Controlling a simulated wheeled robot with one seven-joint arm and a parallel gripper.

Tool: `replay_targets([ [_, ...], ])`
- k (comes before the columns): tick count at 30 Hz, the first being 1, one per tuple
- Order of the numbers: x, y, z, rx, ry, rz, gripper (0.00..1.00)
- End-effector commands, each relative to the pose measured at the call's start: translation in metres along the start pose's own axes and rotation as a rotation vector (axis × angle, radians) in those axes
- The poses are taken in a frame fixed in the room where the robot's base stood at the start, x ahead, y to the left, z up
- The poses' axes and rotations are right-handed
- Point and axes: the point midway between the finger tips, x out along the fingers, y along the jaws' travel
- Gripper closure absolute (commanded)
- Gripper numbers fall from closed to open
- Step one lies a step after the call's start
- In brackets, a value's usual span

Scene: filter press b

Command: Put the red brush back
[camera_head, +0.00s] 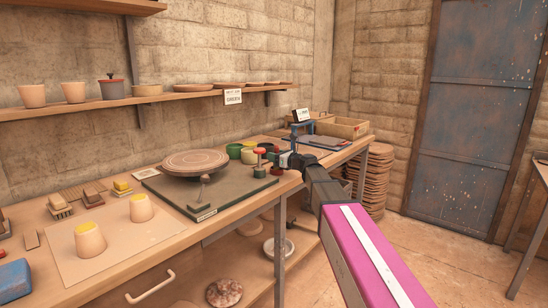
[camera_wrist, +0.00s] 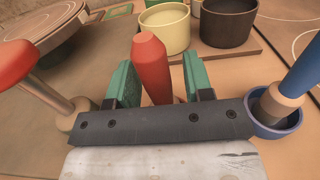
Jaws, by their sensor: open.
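A red tapered handle, which I take for the red brush (camera_wrist: 152,60), stands between the two green fingers of my gripper (camera_wrist: 158,80) in the wrist view. The fingers are open, with a gap showing on the right side of the handle. Its lower end is hidden behind the gripper's dark front plate. In the head view my gripper (camera_head: 284,159) is over the far right part of the workbench, and I cannot clearly make out the handle there.
A red-topped piece on a wooden stem (camera_wrist: 18,65) stands left of the fingers. A blue handle (camera_wrist: 300,72) rises from a blue bowl (camera_wrist: 262,122) on the right. Yellow (camera_wrist: 163,30) and dark (camera_wrist: 228,25) cups stand behind. A turntable (camera_head: 195,162) is left on the bench.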

Motion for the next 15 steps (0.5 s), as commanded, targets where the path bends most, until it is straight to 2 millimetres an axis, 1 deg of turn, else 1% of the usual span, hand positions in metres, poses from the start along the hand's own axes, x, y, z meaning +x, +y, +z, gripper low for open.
replay_targets([
  [1, -0.01, 0.001, 0.0, 0.0, 0.0, -0.001, 0.53],
  [9, -0.064, 0.003, 0.0, 0.0, 0.0, -0.003, 0.53],
  [15, -0.096, 0.002, 0.0, 0.0, 0.0, -0.002, 0.53],
])
